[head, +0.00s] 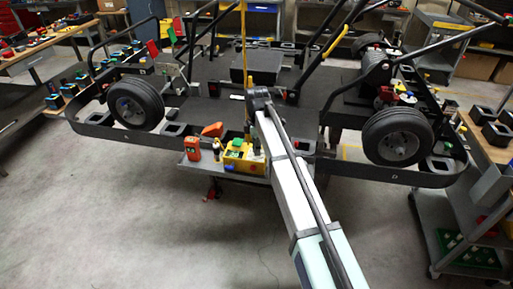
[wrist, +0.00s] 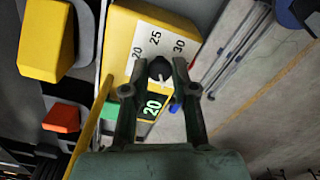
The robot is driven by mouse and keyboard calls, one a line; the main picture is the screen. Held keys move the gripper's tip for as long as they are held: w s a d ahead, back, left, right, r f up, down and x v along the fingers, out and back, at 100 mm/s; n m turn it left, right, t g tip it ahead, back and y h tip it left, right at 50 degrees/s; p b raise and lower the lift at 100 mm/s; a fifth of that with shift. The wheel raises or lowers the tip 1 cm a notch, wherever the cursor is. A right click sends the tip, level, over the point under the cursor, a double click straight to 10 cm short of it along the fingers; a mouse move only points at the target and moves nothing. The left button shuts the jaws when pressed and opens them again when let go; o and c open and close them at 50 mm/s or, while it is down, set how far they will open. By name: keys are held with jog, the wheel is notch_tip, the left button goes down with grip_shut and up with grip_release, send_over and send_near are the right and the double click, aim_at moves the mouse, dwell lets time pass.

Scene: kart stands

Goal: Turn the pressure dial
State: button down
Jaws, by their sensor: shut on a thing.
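The pressure dial is a small black knob (wrist: 160,70) with a pale pointer mark, on a yellow box (wrist: 123,45). A white scale plate around it reads 20, 25 and 30. A dark display (wrist: 152,107) on the box shows a green 20. In the wrist view my gripper (wrist: 160,64) has its two dark fingers on either side of the knob, shut on it. In the head view the yellow box (head: 229,166) sits on a small tray at the kart stand's front edge. There my arm comes down over its right side and hides the dial and fingertips.
An orange handheld device (head: 192,148) and an orange wedge-shaped thing (head: 212,129) stand left of the box. Kart wheels (head: 136,103) and (head: 398,137) flank the tray. A grey cart (head: 462,225) stands at right. The floor in front is clear.

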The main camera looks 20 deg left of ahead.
dwell(0.4)
jog(key=c, duration=0.9)
grip_release()
jog(key=shift+c, duration=0.2)
jog(key=shift+r, duration=0.15)
notch_tip(320, 180, up, 12)
